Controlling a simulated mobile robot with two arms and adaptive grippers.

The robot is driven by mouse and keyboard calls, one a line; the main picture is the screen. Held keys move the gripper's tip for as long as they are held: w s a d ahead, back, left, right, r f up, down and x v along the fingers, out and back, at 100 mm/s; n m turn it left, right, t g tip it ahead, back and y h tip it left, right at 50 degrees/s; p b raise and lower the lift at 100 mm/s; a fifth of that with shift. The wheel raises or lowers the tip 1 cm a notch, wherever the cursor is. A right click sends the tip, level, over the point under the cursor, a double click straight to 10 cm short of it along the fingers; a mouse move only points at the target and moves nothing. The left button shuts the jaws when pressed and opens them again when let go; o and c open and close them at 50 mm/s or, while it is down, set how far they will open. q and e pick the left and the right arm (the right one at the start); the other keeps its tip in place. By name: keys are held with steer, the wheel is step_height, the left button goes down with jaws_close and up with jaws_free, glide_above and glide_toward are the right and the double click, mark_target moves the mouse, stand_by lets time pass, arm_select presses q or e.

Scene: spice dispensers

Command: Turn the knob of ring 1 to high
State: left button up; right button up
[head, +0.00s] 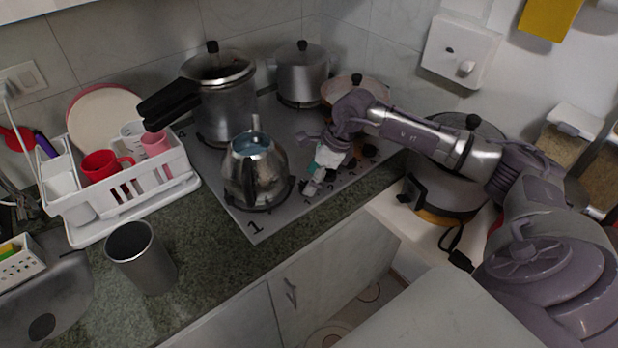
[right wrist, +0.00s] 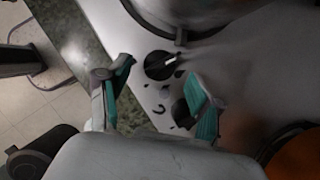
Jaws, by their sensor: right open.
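The grey cooktop (head: 230,198) has a black "1" printed at its front corner, and the steel kettle (head: 250,180) sits on the ring nearest that number. My right gripper (head: 314,182) is low over the knob strip, right of the kettle. In the right wrist view, my right gripper (right wrist: 160,72) is open, with teal finger pads apart. A black knob (right wrist: 158,66) with a light pointer line lies around the gap between the fingertips; contact cannot be told. Another dark knob (right wrist: 181,112) is partly hidden by the right finger. My left gripper is not in view.
A pressure cooker (head: 225,105), a lidded pot (head: 301,75) and a reddish pan (head: 356,86) stand on the cooktop behind. A white dish rack (head: 125,205) and a metal cup (head: 140,258) are on the left. A large pot (head: 440,185) stands at the right.

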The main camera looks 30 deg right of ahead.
steer(key=shift+w+a+f, duration=0.1)
steer(key=shift+a+f, duration=0.1)
steer(key=shift+f, duration=0.55)
steer(key=shift+w+a+f, duration=0.1)
steer(key=shift+w+f, duration=0.05)
steer(key=shift+f, duration=0.1)
steer(key=c, duration=1.1)
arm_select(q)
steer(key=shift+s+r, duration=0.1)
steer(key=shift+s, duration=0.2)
arm_select(e)
steer(key=shift+c, duration=0.2)
